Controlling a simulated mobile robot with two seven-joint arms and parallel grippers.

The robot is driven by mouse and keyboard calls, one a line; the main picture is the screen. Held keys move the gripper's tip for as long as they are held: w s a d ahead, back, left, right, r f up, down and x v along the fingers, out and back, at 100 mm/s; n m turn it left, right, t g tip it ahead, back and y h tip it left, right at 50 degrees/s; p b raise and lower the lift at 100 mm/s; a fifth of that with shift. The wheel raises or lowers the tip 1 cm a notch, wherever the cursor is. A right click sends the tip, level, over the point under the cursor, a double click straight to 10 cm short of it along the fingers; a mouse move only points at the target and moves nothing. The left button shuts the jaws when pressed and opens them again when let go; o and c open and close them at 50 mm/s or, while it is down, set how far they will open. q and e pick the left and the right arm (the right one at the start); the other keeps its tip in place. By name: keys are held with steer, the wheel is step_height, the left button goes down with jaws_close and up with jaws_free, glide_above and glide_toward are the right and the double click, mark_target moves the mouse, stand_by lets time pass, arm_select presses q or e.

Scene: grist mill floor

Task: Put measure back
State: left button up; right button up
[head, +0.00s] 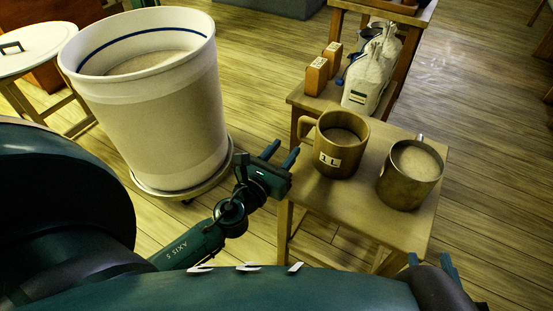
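A brown measure (340,147) with a white "1 L" label and a side handle stands upright on a small wooden stool (348,208). My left gripper (281,154) is open and empty, just left of the stool and the labelled measure, apart from both.
A large white bin (160,120) with a blue stripe, holding pale meal, stands on a wheeled base at left. Behind the stool, a wooden stand (312,101) carries two orange-brown blocks and pale sacks (369,78). Floor at right is clear.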

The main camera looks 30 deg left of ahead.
arm_select(q)
steer(key=s, duration=0.3)
steer(key=s+d+r+n+h, duration=0.1)
steer(key=s+d+n+h, duration=0.1)
steer(key=n, duration=0.8)
steer(key=s+d+r+n+g+h, duration=0.1)
steer(key=s+d+n, duration=0.4)
steer(key=n, duration=0.5)
steer(key=s+d+r+n+g+h, duration=0.1)
steer(key=s+d+r+n+h, duration=0.1)
steer(key=n, duration=0.8)
steer(key=shift+s+d+r+h, duration=0.15)
steer(key=shift+s+d+h, duration=0.25)
steer(key=shift+s+d, duration=0.45)
steer(key=shift+r, duration=0.1)
